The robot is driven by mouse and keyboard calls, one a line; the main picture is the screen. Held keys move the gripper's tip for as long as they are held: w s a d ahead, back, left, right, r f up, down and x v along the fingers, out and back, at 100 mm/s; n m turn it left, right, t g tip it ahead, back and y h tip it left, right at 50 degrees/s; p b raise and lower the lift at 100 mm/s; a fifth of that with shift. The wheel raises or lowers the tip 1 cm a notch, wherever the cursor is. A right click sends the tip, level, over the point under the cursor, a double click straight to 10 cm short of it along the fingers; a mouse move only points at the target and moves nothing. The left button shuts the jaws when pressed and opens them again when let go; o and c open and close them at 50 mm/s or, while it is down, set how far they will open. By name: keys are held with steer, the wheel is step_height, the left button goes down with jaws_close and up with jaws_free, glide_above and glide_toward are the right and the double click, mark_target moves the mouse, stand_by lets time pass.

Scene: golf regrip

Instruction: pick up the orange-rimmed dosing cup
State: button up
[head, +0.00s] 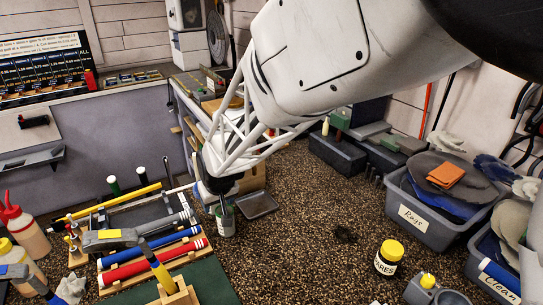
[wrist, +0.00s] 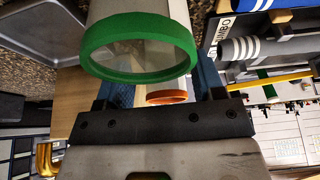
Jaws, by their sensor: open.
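The orange-rimmed dosing cup shows in the wrist view as an orange rim (wrist: 166,97) between my two fingers, near the palm side. Most of its body is hidden behind a clear, green-rimmed cup (wrist: 140,48) that fills the upper middle, closer to the camera. My gripper (wrist: 162,88) is open, with a blue-padded finger on each side. I cannot tell whether either finger touches a cup. In the head view my gripper (head: 222,200) points down over a small greyish container (head: 225,222); I cannot make out the orange rim there.
A dark square tray (head: 257,205) lies just right of my gripper. Golf grips on a wooden rack (head: 152,262) stand to the left, with bottles (head: 28,232) beyond. A yellow-lidded jar (head: 389,257) and a rag bin (head: 432,220) are at the right. Speckled surface between is mostly clear.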

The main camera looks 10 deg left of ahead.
steer(key=shift+a, duration=0.1)
steer(key=shift+w+a, duration=1.5)
steer(key=shift+w, duration=0.05)
steer(key=shift+w+a+f, duration=0.15)
steer(key=shift+w+f, duration=0.05)
steer(key=shift+w+a+f, duration=0.1)
steer(key=shift+f, duration=0.25)
steer(key=c, duration=0.7)
steer(key=shift+o, duration=0.2)
steer(key=shift+r, duration=0.1)
